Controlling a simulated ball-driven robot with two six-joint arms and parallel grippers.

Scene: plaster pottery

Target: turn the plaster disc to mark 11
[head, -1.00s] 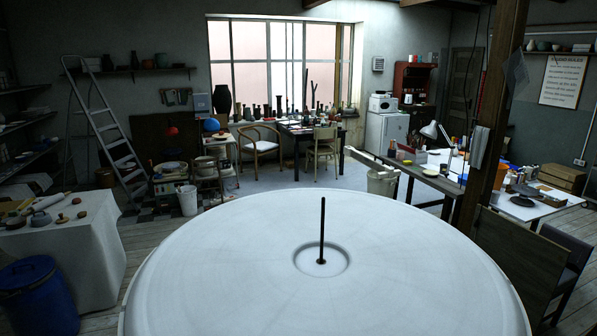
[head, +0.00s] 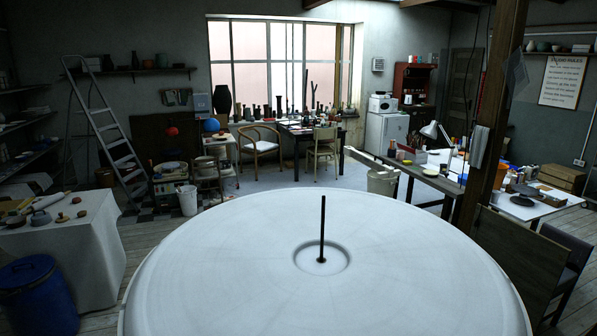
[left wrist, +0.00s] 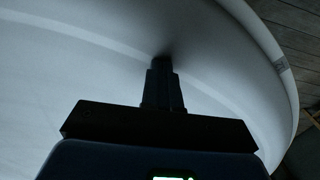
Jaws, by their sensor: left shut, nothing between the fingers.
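The large white plaster disc (head: 230,270) fills the lower middle of the head view, with a round hollow at its centre. A thin dark rod (head: 322,230) stands upright in that hollow. In the left wrist view the pale disc (left wrist: 60,85) curves across most of the picture. A small grey mark (left wrist: 282,66) shows on its rim at the right, too small and dim to read. My left gripper (left wrist: 162,64) is shut and empty, its tips at the disc's surface; whether they touch is hard to tell. No gripper shows in the head view.
A cloth-covered table (head: 70,245) with small pots and a blue bin (head: 38,295) stand at the left. A wooden post (head: 497,110) and a work table (head: 520,205) are at the right. Open floor lies behind the disc.

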